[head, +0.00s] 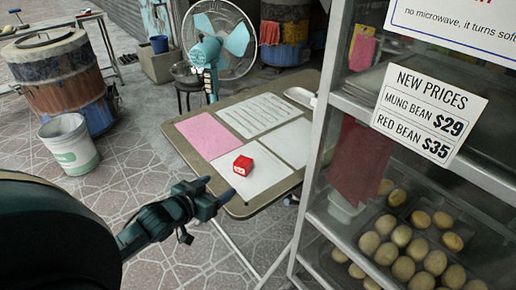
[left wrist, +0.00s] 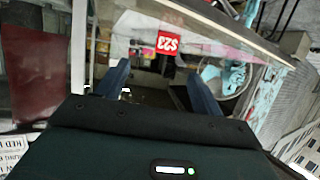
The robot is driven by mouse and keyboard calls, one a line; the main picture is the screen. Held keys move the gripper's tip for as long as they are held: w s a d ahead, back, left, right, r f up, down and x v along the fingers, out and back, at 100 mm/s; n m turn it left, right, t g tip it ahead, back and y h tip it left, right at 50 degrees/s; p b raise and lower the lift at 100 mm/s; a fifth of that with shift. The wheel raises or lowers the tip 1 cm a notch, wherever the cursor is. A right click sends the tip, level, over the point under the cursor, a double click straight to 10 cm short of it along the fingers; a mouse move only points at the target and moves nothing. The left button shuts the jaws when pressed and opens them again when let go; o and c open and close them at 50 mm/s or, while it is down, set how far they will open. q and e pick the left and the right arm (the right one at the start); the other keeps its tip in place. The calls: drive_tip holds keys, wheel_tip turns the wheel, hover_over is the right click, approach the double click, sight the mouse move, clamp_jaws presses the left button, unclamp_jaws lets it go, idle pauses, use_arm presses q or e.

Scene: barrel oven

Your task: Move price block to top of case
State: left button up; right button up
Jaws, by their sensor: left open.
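The price block (head: 243,165), a small red cube with white marks, sits on a white sheet near the front edge of the folding table. In the left wrist view the red price block (left wrist: 168,42) shows beyond and between my fingers. My left gripper (head: 216,188) is open and empty, in front of the block and a little left of it, apart from it. In the left wrist view its two blue fingers (left wrist: 160,84) are spread. The glass case (head: 318,185) stands at the right with a price sign on it; its top is out of the head view. My right gripper is not in view.
The folding table (head: 180,145) also carries a pink sheet (head: 205,135) and several white sheets. A teal fan (head: 215,45) stands behind it. A white bucket (head: 68,143) and barrel oven (head: 60,80) are at the left. Round buns (head: 400,235) lie inside the case.

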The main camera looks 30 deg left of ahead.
use_arm(q)
drive_tip(key=a+r, duration=0.1)
approach(239, 166)
drive_tip(key=w, duration=0.1)
drive_tip(key=w+f, duration=0.1)
drive_tip(key=w, duration=0.1)
drive_tip(key=shift+w+d+f+n+y+b, duration=0.1)
drive_tip(key=shift+w+f+n+y+b, duration=0.1)
drive_tip(key=shift+w+n+y+b, duration=0.15)
drive_tip(key=shift+b+x, duration=0.4)
drive_tip(key=shift+x, duration=2.65)
drive_tip(key=shift+d, duration=0.15)
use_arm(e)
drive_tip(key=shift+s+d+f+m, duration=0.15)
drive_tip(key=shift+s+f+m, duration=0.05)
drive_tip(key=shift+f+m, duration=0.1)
use_arm(q)
drive_tip(key=shift+c, duration=0.5)
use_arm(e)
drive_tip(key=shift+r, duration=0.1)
use_arm(q)
drive_tip(key=c, duration=1.1)
drive_tip(key=shift+o, duration=0.2)
